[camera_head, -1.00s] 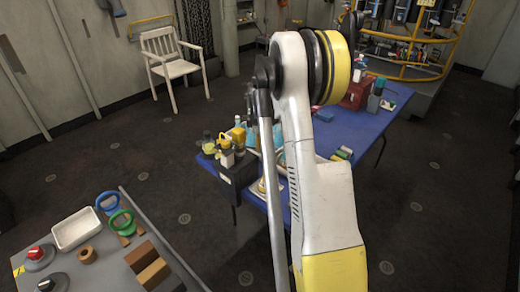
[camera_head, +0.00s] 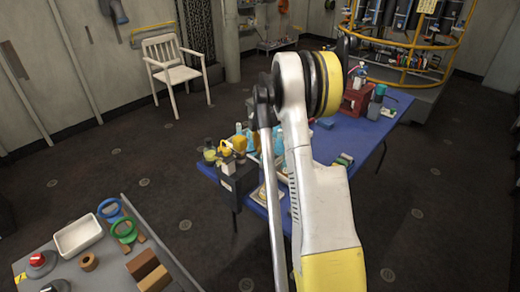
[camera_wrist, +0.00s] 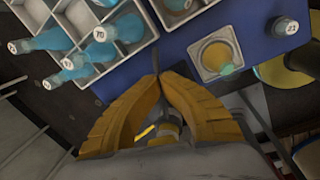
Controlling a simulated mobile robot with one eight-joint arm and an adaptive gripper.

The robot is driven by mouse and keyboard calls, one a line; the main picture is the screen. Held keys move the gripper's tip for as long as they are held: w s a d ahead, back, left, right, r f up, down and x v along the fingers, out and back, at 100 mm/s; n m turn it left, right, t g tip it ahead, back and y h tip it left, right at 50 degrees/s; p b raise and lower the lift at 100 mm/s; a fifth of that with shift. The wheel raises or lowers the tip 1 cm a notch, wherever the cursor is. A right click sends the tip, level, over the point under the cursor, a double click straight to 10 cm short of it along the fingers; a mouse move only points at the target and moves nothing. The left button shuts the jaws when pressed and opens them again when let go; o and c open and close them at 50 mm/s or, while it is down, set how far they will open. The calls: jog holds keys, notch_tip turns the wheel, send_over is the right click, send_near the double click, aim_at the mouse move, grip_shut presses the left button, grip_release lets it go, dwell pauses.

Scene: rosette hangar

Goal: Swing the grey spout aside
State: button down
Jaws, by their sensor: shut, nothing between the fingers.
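My gripper (camera_wrist: 157,78) shows in the wrist view with its two yellow fingers shut, tips together and empty. I cannot pick out the grey spout with certainty in either view. In the head view my arm hides part of the blue table (camera_head: 352,133), and my gripper is hidden behind it.
A small square tray (camera_wrist: 197,55) with a yellowish round piece lies right of my fingertips, near a dark capped bottle (camera_wrist: 283,27). A dark box (camera_head: 238,183) stands at the table's near left end. A grey bench (camera_head: 110,262) is at lower left; a white chair (camera_head: 173,70) stands behind on open floor.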

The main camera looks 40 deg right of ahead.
jog(key=shift+f, duration=0.1)
jog(key=c, duration=1.6)
grip_release()
jog(key=shift+o, duration=0.2)
notch_tip(320, 180, up, 12)
jog(key=s, duration=0.1)
jog(key=shift+s+a, duration=0.3)
jog(key=shift+s, duration=0.1)
